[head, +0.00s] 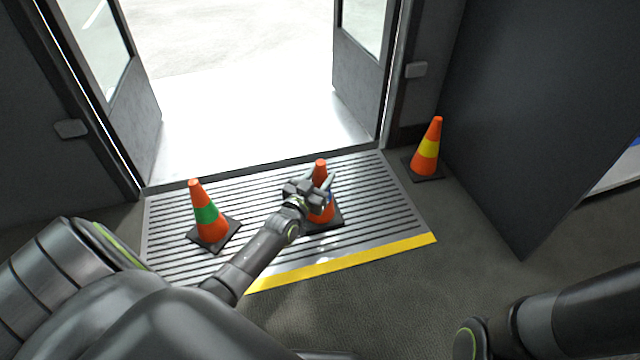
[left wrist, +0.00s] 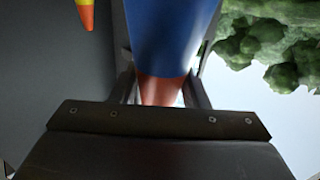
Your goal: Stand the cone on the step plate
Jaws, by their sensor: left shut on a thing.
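The step plate (head: 375,215) is a ribbed metal panel with a yellow front edge, lying before the open doorway. My left gripper (head: 318,188) is shut on an orange cone with a blue band (head: 320,167), at the right half of the plate. The cone is upright, and its dark base appears on or just above the ribs; I cannot tell which. The gripper hides part of its middle. My right gripper is not in view; only part of my right arm shows at lower right.
A cone with a green band (head: 206,214) stands on the left half of the plate. A cone with a yellow band (head: 427,150) stands on the floor right of the plate, by a dark panel (head: 540,110). Door leaves (head: 360,75) stand open on both sides.

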